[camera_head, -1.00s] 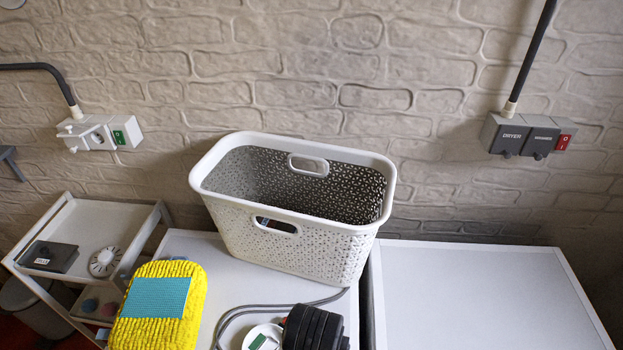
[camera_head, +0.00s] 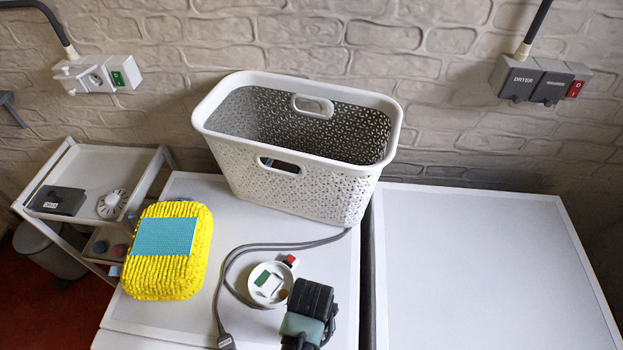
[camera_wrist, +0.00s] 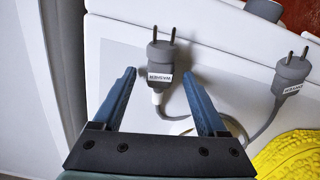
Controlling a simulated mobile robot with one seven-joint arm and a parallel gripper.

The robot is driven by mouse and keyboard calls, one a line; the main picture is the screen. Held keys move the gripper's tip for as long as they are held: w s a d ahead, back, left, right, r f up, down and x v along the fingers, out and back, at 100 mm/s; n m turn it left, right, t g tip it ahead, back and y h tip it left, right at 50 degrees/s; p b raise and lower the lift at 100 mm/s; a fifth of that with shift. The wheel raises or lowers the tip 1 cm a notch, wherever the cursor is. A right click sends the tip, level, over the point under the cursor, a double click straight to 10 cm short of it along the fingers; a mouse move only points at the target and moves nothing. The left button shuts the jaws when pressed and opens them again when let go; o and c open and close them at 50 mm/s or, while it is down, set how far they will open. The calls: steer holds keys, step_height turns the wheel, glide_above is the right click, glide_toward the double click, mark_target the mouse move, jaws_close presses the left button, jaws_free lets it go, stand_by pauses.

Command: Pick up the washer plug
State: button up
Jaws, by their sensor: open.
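In the wrist view, a grey two-pin plug (camera_wrist: 159,55) with a white label that seems to read WASHER lies on the white top, pins toward the top of the picture. My gripper (camera_wrist: 158,74) is open, its two blue fingers to either side of this plug in the picture; the height gap is unclear. A second grey labelled plug (camera_wrist: 292,70) lies to the right, its label hard to read. In the head view, my gripper (camera_head: 306,330) is at the bottom edge, fingertips hidden. One plug (camera_head: 226,341) shows left of it; the other is not visible there.
A white basket (camera_head: 290,185) stands behind on the white top (camera_head: 190,290). A yellow knitted object (camera_head: 150,275) with a blue patch lies left. A round white dish (camera_head: 268,285) is close beside my gripper. Wall sockets (camera_head: 97,75) and (camera_head: 540,80) are behind. The right surface (camera_head: 480,270) is clear.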

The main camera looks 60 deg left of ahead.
jaws_close()
stand_by(0.3)
steer(key=shift+r, duration=0.1)
